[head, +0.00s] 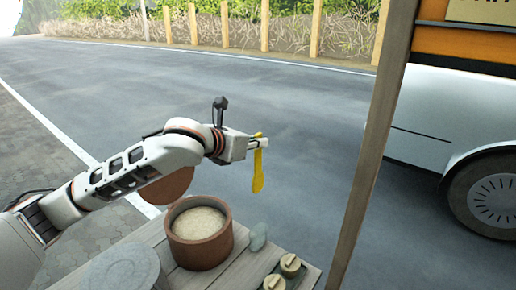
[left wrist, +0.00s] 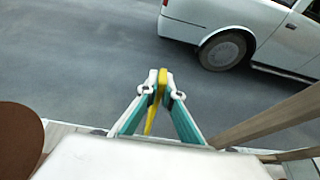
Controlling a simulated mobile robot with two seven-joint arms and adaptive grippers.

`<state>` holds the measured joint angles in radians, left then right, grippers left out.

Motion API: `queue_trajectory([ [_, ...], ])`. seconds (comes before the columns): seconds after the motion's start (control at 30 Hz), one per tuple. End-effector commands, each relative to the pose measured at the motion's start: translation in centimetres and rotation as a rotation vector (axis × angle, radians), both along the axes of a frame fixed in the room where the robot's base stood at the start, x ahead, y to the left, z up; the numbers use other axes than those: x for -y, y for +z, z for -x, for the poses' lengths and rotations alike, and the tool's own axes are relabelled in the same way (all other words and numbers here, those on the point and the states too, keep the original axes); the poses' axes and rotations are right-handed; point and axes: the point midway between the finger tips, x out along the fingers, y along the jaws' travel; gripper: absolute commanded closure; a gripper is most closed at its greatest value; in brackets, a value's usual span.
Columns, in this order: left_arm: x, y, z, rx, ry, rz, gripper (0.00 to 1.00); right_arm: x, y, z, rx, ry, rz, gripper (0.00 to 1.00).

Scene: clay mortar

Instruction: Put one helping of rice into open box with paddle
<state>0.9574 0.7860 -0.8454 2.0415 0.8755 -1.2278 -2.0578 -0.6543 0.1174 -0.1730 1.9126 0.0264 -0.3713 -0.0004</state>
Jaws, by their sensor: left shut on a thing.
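My left gripper (head: 258,143) is shut on the yellow paddle (head: 258,175), which hangs down from the fingers with its broad end low. In the left wrist view the paddle (left wrist: 162,84) stands between the two closed fingertips (left wrist: 161,92). The paddle is in the air, beyond and to the right of the brown clay pot (head: 200,255). Pale rice (head: 198,222) fills the pot to near its rim. I cannot make out an open box in either view. My right gripper is in neither view.
The pot stands on a wooden table (head: 232,275). A grey round disc (head: 122,268) lies at its left, a grey-green oval thing (head: 258,236) at its right. A dark tray with small round pieces (head: 290,263) is at front right. A wooden post (head: 375,145) rises at the right.

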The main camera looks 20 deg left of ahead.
Motion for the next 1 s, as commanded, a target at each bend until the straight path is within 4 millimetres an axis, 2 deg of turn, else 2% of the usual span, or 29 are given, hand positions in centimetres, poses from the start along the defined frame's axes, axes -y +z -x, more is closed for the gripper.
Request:
queue_trajectory([
  [0.6,0.0,4.0,0.0,0.001,0.000,-0.001,1.00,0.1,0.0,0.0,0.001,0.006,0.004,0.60],
  [1.0,0.0,4.7,0.0,0.000,-0.001,0.000,1.00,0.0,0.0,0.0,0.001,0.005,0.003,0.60],
])
